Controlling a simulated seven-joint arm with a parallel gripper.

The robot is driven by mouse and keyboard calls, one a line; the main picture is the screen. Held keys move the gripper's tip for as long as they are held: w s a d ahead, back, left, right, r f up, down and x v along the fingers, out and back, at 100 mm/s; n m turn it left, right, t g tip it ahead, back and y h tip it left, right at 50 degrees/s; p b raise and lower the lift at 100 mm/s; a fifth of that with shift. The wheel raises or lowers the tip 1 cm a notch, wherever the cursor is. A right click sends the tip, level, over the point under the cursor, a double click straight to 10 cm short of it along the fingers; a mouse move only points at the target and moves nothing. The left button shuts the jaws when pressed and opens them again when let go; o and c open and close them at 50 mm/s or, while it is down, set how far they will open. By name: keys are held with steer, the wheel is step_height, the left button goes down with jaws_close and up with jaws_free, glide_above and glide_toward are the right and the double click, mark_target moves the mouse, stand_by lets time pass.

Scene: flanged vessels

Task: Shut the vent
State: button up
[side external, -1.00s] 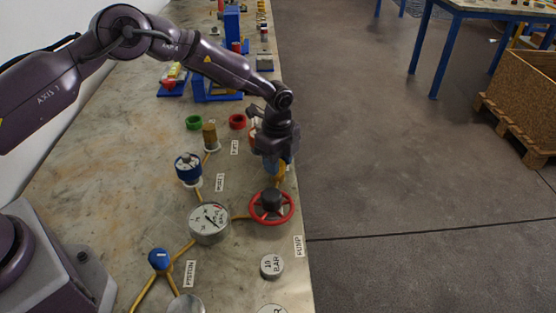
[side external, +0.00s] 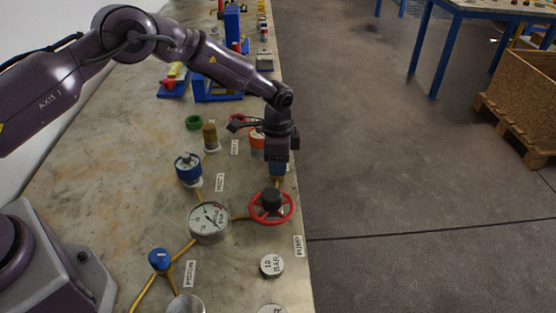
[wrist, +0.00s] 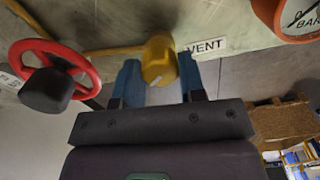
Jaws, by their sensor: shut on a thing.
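The vent is a yellow knob (wrist: 158,60) beside a white VENT label (wrist: 206,46) in the wrist view. My gripper (wrist: 158,80) points down at it, with one blue fingertip on each side of the knob, shut on it. A pale mark shows on the knob's face. In the side external view my gripper (side external: 277,168) is low over the bench's right edge, just behind the red handwheel, and the knob is hidden by the fingers.
The red handwheel (side external: 272,206) stands close in front of my gripper. A round gauge (side external: 208,222), a blue-topped valve (side external: 188,168) and a 10 BAR weight (side external: 272,265) are nearby. An orange-rimmed gauge (wrist: 292,18) is close in the wrist view.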

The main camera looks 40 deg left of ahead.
steer(key=n, duration=0.5)
steer(key=shift+n, duration=0.3)
steer(key=n, duration=0.4)
steer(key=shift+n, duration=0.3)
steer(key=o, duration=0.9)
steer(key=shift+r, duration=0.1)
step_height(320, 180, up, 13)
steer(key=shift+f, duration=0.1)
